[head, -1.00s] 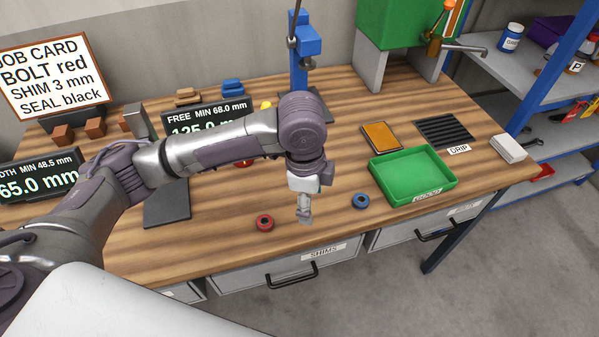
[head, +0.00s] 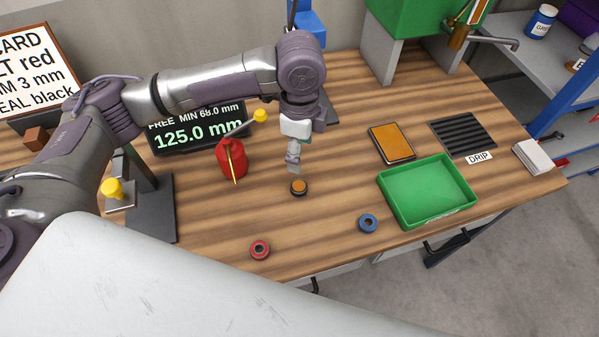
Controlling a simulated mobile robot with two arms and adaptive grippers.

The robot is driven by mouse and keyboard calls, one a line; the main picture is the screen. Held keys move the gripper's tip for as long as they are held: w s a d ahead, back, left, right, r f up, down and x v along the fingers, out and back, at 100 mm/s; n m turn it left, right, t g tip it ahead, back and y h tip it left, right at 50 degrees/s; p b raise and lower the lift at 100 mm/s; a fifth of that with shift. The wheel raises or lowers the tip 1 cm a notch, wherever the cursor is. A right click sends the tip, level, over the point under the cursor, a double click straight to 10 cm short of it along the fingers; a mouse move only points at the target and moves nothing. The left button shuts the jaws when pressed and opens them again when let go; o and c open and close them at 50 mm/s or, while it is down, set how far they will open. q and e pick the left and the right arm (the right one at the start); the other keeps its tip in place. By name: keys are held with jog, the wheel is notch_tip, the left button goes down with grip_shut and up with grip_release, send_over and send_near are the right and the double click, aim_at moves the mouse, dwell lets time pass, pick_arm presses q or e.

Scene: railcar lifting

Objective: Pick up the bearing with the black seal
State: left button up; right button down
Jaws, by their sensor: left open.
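A small gap shows between fingertips and bearing. The job card (head: 35,67) at the left is partly cut off and reads "black" for the seal. My right gripper is out of view.
A green tray (head: 384,186) stands right of the bearings. A red oil can (head: 232,158) stands left of the gripper, before a display (head: 190,135) reading 125.0 mm. An orange-brown pad (head: 391,143) and a drip grate (head: 463,135) lie behind the tray.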

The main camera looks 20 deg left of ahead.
pick_arm(q)
jog(key=p, duration=0.1)
send_over(299, 186)
jog(key=f, duration=0.7)
jog(key=shift+s+d, duration=0.15)
jog(key=shift+s, duration=0.1)
jog(key=shift+w+f, duration=0.15)
jog(key=shift+f, duration=0.1)
jog(key=f+p, duration=0.1)
jog(key=f, duration=0.1)
jog(key=f+p, duration=0.1)
jog(key=f, duration=0.1)
jog(key=shift+w+a, duration=0.1)
jog(key=shift+a, duration=0.1)
jog(key=shift+f, duration=0.65)
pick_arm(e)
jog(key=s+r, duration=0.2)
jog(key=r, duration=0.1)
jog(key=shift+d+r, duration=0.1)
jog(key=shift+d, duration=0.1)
pick_arm(q)
jog(key=shift+c, duration=0.9)
jog(key=c, duration=1.1)
jog(key=shift+c, duration=0.2)
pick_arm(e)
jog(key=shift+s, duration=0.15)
pick_arm(q)
jog(key=shift+r, duration=0.15)
